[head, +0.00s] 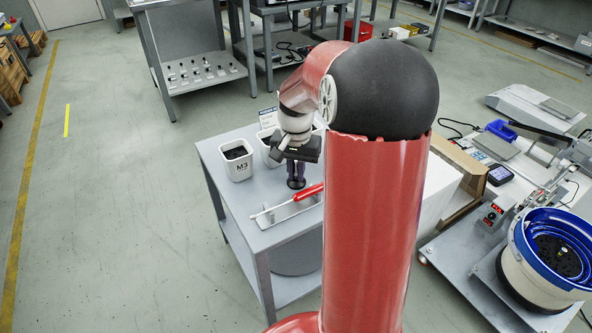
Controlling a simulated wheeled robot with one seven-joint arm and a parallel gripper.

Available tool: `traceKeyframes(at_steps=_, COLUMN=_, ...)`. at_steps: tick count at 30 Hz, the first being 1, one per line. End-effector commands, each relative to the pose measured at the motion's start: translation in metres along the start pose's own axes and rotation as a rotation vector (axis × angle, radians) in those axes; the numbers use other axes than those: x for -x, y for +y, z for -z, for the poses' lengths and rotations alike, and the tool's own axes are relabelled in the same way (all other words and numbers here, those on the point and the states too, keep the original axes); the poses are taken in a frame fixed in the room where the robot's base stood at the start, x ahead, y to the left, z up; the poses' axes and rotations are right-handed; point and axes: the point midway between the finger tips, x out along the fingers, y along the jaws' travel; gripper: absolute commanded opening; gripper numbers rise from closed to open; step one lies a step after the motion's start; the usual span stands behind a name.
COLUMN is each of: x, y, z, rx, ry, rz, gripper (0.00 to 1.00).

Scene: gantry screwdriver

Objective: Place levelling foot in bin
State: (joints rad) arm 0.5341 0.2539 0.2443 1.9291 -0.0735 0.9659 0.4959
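My gripper (296,178) points down over the small grey table, with its two dark fingers close together. A black round-based piece, seemingly the levelling foot (296,184), shows right at the fingertips, low over or on the table top. Whether the fingers grip it is too small to tell. A white bin marked M3 (238,168) with dark contents stands left of my gripper. A second white bin (270,157) stands just behind and left of my gripper, partly hidden by it. Part of another white bin (318,125) shows behind my arm.
A red-handled screwdriver (307,192) lies on a metal holder (285,210) in front of my gripper. The grey table (225,199) is bare at its front left. A small sign (268,117) stands behind the bins. My red arm hides the table's right side.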

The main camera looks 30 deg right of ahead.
Motion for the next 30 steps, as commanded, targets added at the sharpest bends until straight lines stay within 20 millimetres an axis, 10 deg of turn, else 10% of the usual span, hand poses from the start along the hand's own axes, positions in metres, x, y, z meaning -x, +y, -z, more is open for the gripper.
traceKeyframes(at_steps=16, x=0.009, y=0.000, z=0.001, rx=0.000, ry=0.002, rz=0.000, gripper=0.32)
traceKeyframes(at_steps=30, x=0.101, y=0.000, z=0.001, rx=0.000, ry=0.003, rz=0.001, gripper=0.32)
